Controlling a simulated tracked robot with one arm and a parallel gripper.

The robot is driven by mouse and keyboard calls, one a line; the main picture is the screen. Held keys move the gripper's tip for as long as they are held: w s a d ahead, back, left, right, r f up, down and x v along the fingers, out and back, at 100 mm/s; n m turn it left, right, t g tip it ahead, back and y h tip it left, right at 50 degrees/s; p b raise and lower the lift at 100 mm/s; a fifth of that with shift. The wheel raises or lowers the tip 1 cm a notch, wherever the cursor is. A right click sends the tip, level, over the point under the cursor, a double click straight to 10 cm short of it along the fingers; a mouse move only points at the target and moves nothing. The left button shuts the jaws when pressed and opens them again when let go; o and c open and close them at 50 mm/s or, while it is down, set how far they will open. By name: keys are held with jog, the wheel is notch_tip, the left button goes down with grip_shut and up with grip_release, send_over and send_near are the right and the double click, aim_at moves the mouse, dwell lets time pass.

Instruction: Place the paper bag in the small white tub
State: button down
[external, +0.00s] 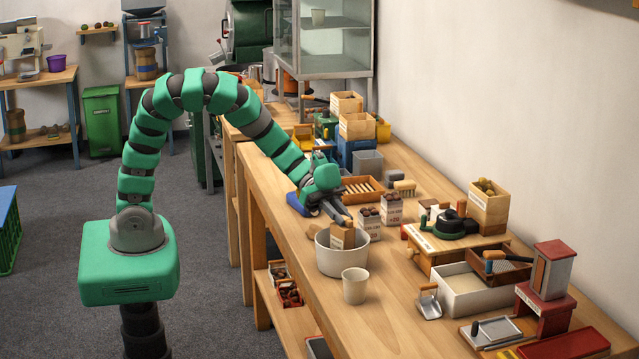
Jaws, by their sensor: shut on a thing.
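The paper bag (344,238) is brown with a pale label and stands roughly upright. Its lower part is inside the small white tub (342,263), hidden behind the tub's front wall. The tub is round and sits near the bench's left edge. My gripper (341,217) reaches down from the upper left and is shut on the top of the paper bag. I cannot tell whether the bag touches the tub's floor.
A cream cup (355,286) stands just in front of the tub. Two labelled bags of chestnuts (391,209) stand close behind it on the right. A metal scoop (429,303) and a white rectangular bin (470,290) lie further right. Bare bench lies between cup and scoop.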

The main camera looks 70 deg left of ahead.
notch_tip(320, 180, down, 2)
jog(key=shift+f, duration=0.1)
jog(key=c, duration=1.4)
grip_release()
jog(key=p+v, duration=0.1)
jog(key=v, duration=1.1)
jog(key=shift+w, duration=0.1)
